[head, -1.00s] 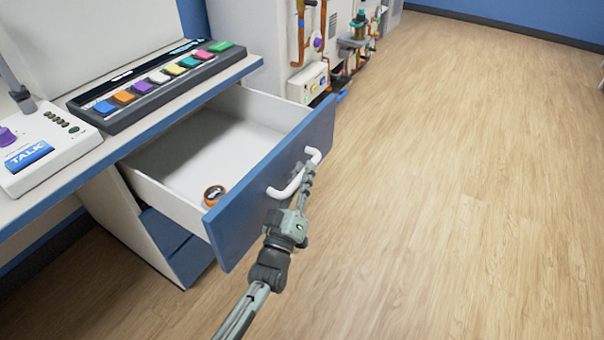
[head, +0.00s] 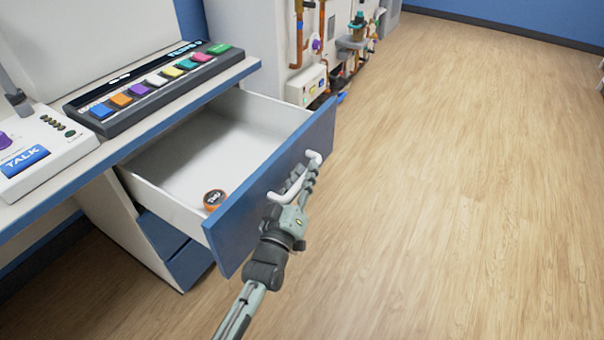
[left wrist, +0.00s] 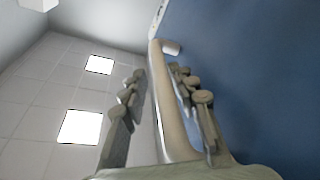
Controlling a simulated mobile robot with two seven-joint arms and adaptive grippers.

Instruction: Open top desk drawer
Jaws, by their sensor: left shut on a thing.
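The top desk drawer (head: 262,196) is pulled well out of the desk, with a blue front and a white inside. Its white bar handle (head: 313,158) is on the front; it also shows in the left wrist view (left wrist: 172,110), running between the fingers. My left gripper (head: 303,184) is shut on the handle, its fingers on either side of the bar. A small round orange and black object (head: 214,199) lies inside the drawer near the front. My right gripper is not in view.
The desktop (head: 150,128) holds a strip of coloured buttons (head: 150,88) and a white TALK box (head: 40,150). Lower blue drawers (head: 188,262) are shut. Piping and equipment (head: 335,45) stand behind the desk. The wooden floor at right is clear.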

